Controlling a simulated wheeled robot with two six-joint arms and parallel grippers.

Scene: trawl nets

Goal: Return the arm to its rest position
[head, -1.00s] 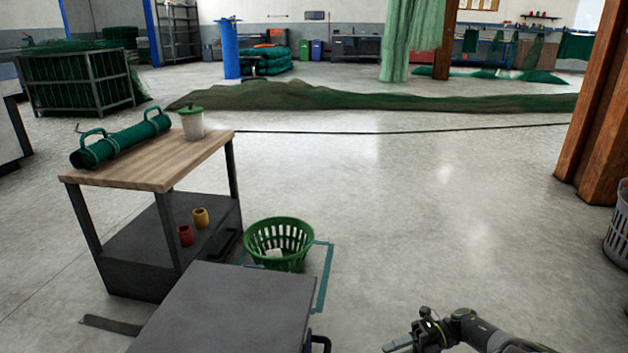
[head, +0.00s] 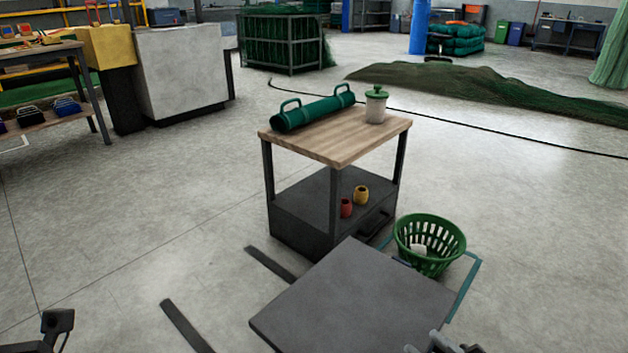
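My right gripper (head: 428,345) shows only in part at the bottom edge, over the near right corner of the grey flat top. Its fingers are mostly cut off, so I cannot tell whether it is open or shut. I see nothing held in the part that shows. A dark piece (head: 57,325), which looks like part of my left arm, shows at the bottom left corner over bare floor. The state of the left gripper is hidden.
A grey flat top (head: 350,295) lies just ahead, beside a green basket (head: 430,232) with something white inside. Behind stands a wooden-topped cart (head: 335,140) with a green tube (head: 315,110) and a lidded jar (head: 376,108). Floor at left is open.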

